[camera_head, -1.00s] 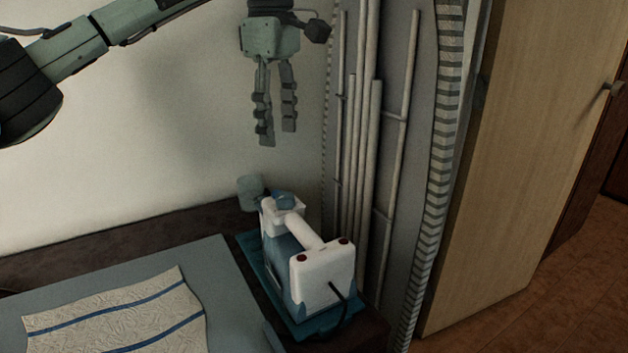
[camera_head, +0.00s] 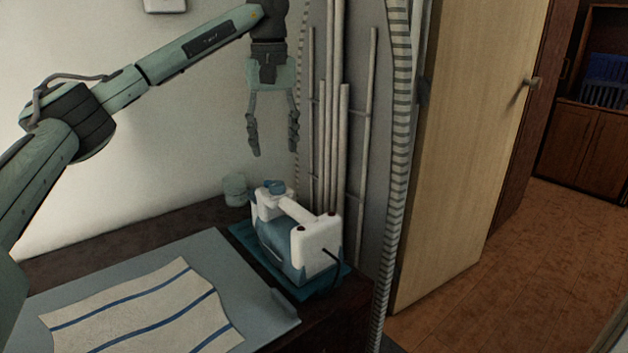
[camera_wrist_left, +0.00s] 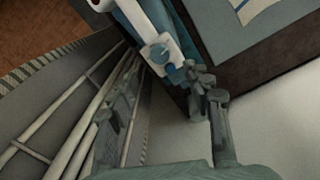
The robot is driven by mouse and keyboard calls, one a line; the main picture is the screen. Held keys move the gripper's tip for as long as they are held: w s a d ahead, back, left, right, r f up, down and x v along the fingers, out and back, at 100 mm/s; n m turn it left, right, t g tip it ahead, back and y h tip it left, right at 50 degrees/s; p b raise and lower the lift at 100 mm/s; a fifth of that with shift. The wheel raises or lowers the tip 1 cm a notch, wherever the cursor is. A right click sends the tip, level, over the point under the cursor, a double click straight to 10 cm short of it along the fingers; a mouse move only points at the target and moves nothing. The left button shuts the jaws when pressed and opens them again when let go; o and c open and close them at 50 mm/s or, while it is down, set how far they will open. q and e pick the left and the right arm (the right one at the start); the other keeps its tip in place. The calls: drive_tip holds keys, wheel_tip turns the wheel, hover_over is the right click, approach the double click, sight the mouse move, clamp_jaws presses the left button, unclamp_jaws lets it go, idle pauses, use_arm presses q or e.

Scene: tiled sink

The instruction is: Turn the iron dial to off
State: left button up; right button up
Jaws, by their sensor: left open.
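A white and blue iron (camera_head: 296,235) stands on a teal base (camera_head: 242,234) at the far right of the dark table. Its blue dial (camera_head: 274,185) sits on top of the end nearest the wall. In the left wrist view the iron (camera_wrist_left: 150,25) is at the top and the round blue dial (camera_wrist_left: 160,53) shows clearly. My left gripper (camera_head: 274,148) hangs fingers down above the iron's dial end, open, empty and apart from it. Its two fingers also show in the left wrist view (camera_wrist_left: 165,108). My right gripper is not in view.
A pale board (camera_head: 255,295) with a striped cloth (camera_head: 140,315) covers the table left of the iron. A small translucent cup (camera_head: 235,190) stands behind the iron. An upright ironing board (camera_head: 350,130) with metal legs stands close behind it on the right.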

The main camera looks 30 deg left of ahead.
sight(277, 184)
use_arm(q)
drive_tip(key=shift+f, duration=0.35)
wheel_tip(277, 184, down, 6)
drive_tip(key=shift+f, duration=0.7)
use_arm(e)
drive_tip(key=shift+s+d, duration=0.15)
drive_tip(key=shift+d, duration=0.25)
use_arm(q)
drive_tip(key=c, duration=0.6)
clamp_jaws()
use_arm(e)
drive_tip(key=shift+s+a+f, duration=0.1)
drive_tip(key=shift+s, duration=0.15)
